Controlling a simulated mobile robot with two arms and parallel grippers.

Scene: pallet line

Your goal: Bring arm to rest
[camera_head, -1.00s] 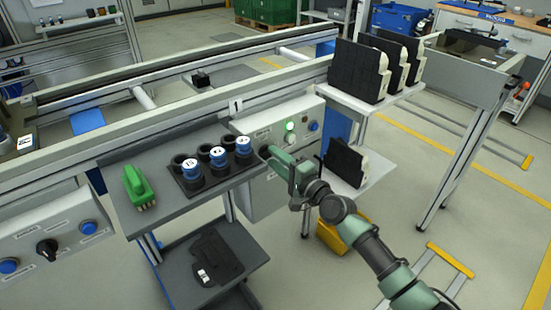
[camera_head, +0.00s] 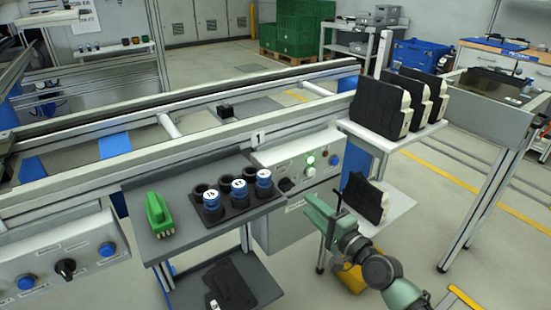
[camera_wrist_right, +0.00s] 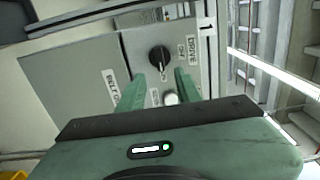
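My right gripper (camera_head: 322,210) is in front of the control box (camera_head: 272,228), a little apart from it and empty. In the right wrist view its two green fingers (camera_wrist_right: 158,92) stand apart with nothing held between them. The box's black rotary knob (camera_wrist_right: 160,57) labelled DRIVE shows beyond the fingertips, not touched. A pale round button (camera_wrist_right: 170,98) shows between the fingers. In the head view a green lamp (camera_head: 309,160) is lit on the box. My left gripper is not in view.
Black-and-white cases (camera_head: 383,103) stand on a white rack at right. The conveyor (camera_head: 200,137) runs behind. Floor at right is partly clear.

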